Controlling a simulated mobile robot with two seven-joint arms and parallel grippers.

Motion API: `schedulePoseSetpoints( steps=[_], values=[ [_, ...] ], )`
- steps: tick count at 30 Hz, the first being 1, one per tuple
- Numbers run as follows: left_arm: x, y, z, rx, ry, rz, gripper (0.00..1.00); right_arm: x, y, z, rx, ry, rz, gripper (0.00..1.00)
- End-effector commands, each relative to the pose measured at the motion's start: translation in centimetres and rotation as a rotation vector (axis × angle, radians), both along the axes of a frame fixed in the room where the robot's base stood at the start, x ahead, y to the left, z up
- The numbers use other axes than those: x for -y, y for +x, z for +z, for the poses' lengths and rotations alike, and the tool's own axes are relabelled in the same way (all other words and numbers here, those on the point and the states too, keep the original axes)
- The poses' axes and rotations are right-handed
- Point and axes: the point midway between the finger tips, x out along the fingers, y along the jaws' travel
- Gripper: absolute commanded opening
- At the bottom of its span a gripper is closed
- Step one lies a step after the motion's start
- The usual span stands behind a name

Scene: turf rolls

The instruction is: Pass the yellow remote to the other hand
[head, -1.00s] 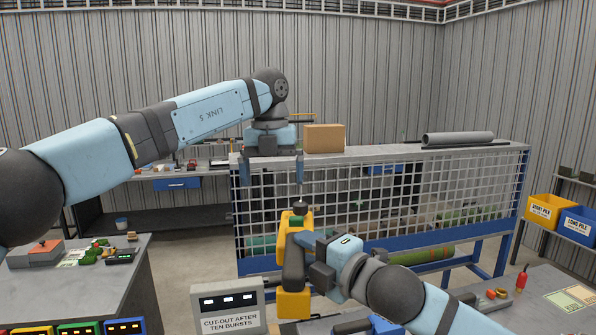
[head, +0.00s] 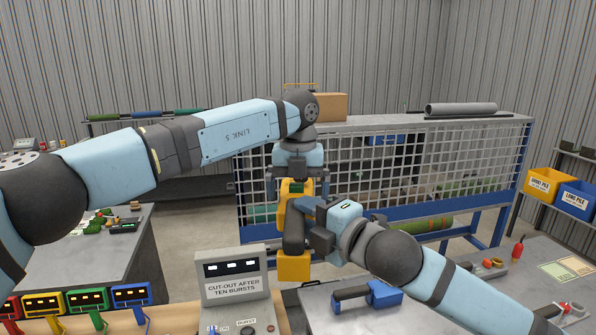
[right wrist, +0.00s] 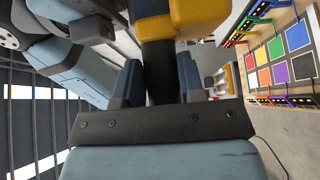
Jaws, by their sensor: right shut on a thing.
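The yellow remote (head: 293,266) has yellow ends and a dark middle and hangs upright in the air in the head view. My right gripper (head: 307,236) is shut on its dark middle. In the right wrist view the dark grip passes between the fingers of my right gripper (right wrist: 159,82), with a yellow end of the remote (right wrist: 198,18) beyond. My left gripper (head: 297,184) points down from above, its fingers apart on either side of the remote's upper yellow end. I cannot tell whether they touch it.
A grey control box (head: 234,276) labelled "CUT-OUT AFTER TEN BURSTS" stands below left of the remote. A blue-handled tool (head: 382,294) lies on the bench at the front. A mesh-fronted rack (head: 460,124) with a cardboard box (head: 332,106) on top stands behind.

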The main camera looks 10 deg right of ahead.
Motion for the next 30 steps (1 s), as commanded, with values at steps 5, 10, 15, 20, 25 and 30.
schedulePoseSetpoints(
  steps=[5,10,15,20,25,30],
  values=[
    [0.03,-0.03,-0.89,0.0,-0.001,-0.001,1.0,0.01,-0.01,0.12,0.002,0.0,0.0,0.0],
    [0.02,-0.01,-0.95,0.0,-0.001,-0.001,1.0,0.01,-0.02,0.12,0.002,0.0,0.0,0.0],
    [0.02,-0.01,-0.93,0.0,-0.001,-0.001,0.79,0.01,-0.01,0.12,0.002,0.0,0.0,0.0],
    [0.1,-0.07,-0.91,0.0,-0.001,-0.002,0.43,-0.03,-0.03,0.11,0.003,0.001,0.001,0.0],
    [0.1,-0.06,-0.82,0.001,-0.002,-0.002,0.36,-0.04,-0.03,0.09,0.002,0.001,0.001,0.66],
    [0.05,-0.03,-0.83,0.001,-0.002,-0.001,0.36,-0.02,-0.01,0.05,0.001,0.001,0.001,0.66]
  ],
)
